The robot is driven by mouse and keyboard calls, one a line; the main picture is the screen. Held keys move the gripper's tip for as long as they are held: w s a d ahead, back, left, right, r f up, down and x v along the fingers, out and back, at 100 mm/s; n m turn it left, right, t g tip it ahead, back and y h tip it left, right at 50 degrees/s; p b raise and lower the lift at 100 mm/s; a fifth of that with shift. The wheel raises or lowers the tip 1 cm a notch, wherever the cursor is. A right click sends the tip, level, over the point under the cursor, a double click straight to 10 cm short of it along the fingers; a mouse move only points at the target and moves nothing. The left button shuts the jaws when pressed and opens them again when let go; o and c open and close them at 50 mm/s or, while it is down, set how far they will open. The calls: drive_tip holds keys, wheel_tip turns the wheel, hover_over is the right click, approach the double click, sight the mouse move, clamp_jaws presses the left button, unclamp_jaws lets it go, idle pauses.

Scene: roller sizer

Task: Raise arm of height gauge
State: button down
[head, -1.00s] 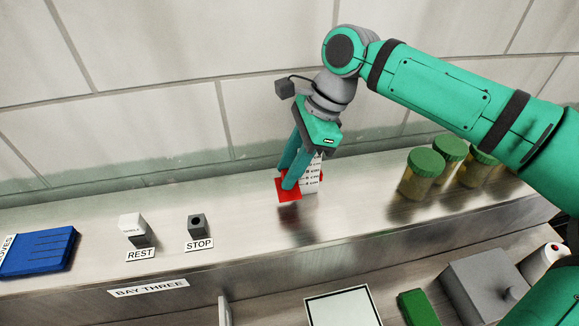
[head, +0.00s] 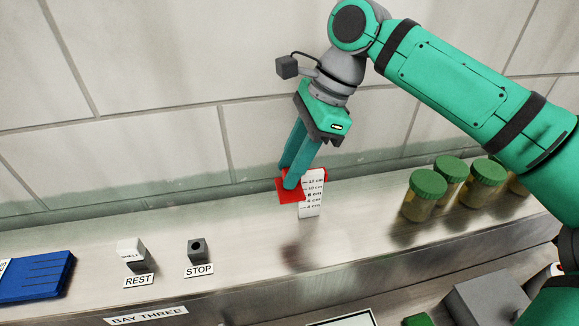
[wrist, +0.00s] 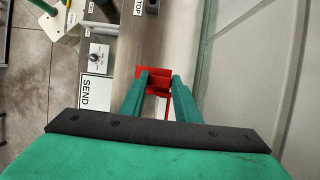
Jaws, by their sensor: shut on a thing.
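The height gauge (head: 312,199) is a white upright scale with cm marks, standing on the metal shelf by the back wall. Its red arm (head: 291,195) sticks out at the left, near the upper part of the scale and clear of the shelf. My gripper (head: 289,178) comes down from above and is shut on the red arm. In the wrist view the red arm (wrist: 156,74) sits between my two fingertips. The fingers hide part of the red arm, and the exact mark it stands at is not clear.
Several green-lidded jars (head: 424,195) stand to the right of the gauge. A STOP block (head: 197,250), a REST block (head: 131,253) and a blue glove pack (head: 38,276) lie to the left. The wall is close behind. The shelf in front of the gauge is bare.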

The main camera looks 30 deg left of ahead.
drive_tip(key=c, duration=1.3)
unclamp_jaws()
drive_tip(key=shift+w+d+r, duration=0.1)
drive_tip(key=shift+d+r, duration=0.05)
drive_tip(key=shift+r, duration=0.05)
drive_tip(key=shift+c, duration=0.2)
drive_tip(key=shift+f, duration=0.1)
drive_tip(key=v, duration=1.1)
drive_tip(key=shift+f, duration=0.1)
